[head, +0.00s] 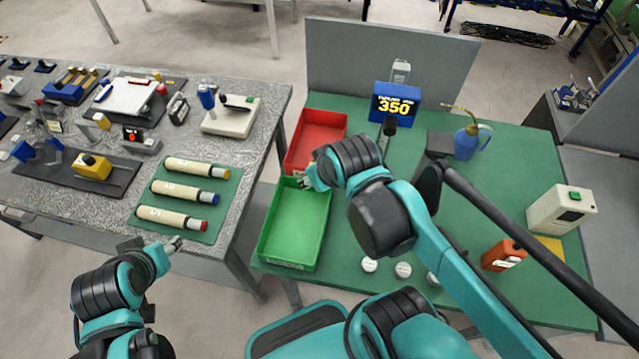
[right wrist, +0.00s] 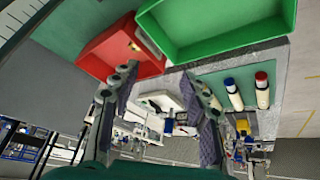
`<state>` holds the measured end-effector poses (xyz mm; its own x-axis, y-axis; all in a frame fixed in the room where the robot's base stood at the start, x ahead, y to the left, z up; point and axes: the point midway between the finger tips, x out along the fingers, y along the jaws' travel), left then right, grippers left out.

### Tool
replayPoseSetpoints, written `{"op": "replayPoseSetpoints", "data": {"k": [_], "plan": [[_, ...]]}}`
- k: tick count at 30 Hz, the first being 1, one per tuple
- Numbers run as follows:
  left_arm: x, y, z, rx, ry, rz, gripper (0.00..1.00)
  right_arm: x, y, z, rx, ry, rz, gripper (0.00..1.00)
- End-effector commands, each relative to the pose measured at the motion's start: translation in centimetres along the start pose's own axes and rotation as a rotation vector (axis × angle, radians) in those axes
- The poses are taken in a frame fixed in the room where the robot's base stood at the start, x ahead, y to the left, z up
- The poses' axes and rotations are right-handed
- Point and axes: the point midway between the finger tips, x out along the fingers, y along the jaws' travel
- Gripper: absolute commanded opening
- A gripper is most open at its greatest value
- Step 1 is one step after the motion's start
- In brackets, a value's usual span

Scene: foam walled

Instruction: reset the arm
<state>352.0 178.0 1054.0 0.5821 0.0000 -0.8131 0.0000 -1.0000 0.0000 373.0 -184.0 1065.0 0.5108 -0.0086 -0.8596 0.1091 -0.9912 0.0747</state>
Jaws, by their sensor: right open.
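My right gripper (head: 303,182) hangs above the seam between the green tray (head: 276,245) and the red tray (head: 296,160) in the head view. In the right wrist view its two fingers (right wrist: 158,76) are spread with nothing between them. The red tray (right wrist: 95,48) and green tray (right wrist: 215,48) lie beyond the fingertips there. The green tray looks empty in the head view. A small pale item (right wrist: 134,46) shows in the red tray. My left gripper (head: 175,243) is near the front of the grey speckled table; its jaws are too small to read.
Several cream tubes (head: 175,191) lie on a green mat on the speckled table (head: 262,100). A grey panel rises behind.

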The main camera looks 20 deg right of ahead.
Motion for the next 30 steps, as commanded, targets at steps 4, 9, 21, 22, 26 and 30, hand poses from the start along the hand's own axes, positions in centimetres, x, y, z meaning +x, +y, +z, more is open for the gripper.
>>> {"op": "replayPoseSetpoints", "data": {"k": [4, 9, 21, 22, 26, 30], "plan": [[0.0, 0.0, 0.0, 0.000, 0.000, 0.000, 0.46, -0.1, -0.7, 1.8, 0.100, 0.067, -0.001, 0.46], [0.0, 0.0, 0.0, 0.000, 0.000, 0.000, 0.46, -0.1, -0.9, 2.2, 0.136, 0.088, -0.003, 0.46], [1.1, 0.0, 0.8, 0.000, 0.000, 0.000, 0.46, 1.0, -1.0, 2.9, 0.134, 0.086, -0.003, 0.46], [1.0, 0.0, 0.8, 0.000, 0.000, 0.000, 0.46, 1.0, -1.0, 2.9, 0.134, 0.086, -0.003, 0.46], [1.0, 0.0, 0.8, 0.000, 0.000, 0.000, 0.46, 1.0, -1.0, 2.9, 0.134, 0.086, -0.003, 0.46], [1.0, 0.0, 0.8, 0.000, 0.000, 0.000, 0.46, 1.0, -1.0, 2.9, 0.134, 0.086, -0.003, 0.46]]}}
